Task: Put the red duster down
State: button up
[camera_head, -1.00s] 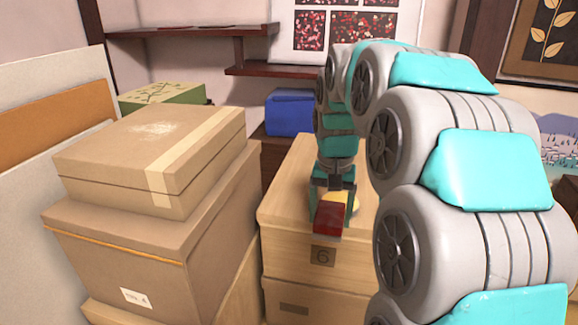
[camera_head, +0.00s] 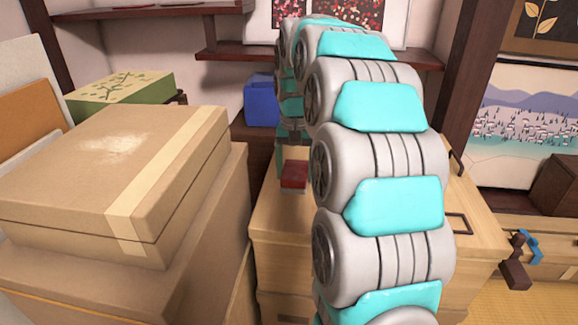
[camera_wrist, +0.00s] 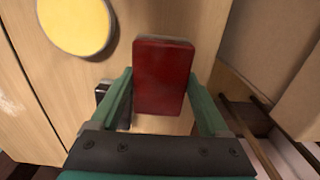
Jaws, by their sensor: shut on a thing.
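The red duster (camera_head: 294,175) is a small dark red block with a paler edge. In the wrist view the duster (camera_wrist: 162,75) sits between the two green fingers of my gripper (camera_wrist: 163,95), which is shut on it. Below it is the light wooden top of a chest (camera_head: 272,222). I cannot tell whether the duster touches that top. In the head view my arm hides part of the chest top and most of my gripper.
A yellow disc (camera_wrist: 76,24) lies on the wood left of the duster in the wrist view, with a small dark object (camera_wrist: 103,92) beside the left finger. Stacked cardboard boxes (camera_head: 80,165) stand left of the chest. A blue box (camera_head: 262,103) is behind.

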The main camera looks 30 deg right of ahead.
aim_at(289, 166)
jog(key=w, duration=0.2)
jog(key=w+d, duration=0.1)
jog(key=w, duration=0.2)
jog(key=w+d, duration=0.1)
jog(key=w, duration=0.1)
jog(key=shift+w+d+f, duration=0.1)
jog(key=shift+w+f, duration=0.25)
jog(key=shift+f, duration=0.05)
jog(key=shift+f+p, duration=0.3)
jog(key=shift+f, duration=1.45)
jog(key=shift+f, duration=0.1)
jog(key=o, duration=1)
jog(key=shift+o, duration=0.2)
notch_tip(289, 166, up, 12)
jog(key=shift+s, duration=0.1)
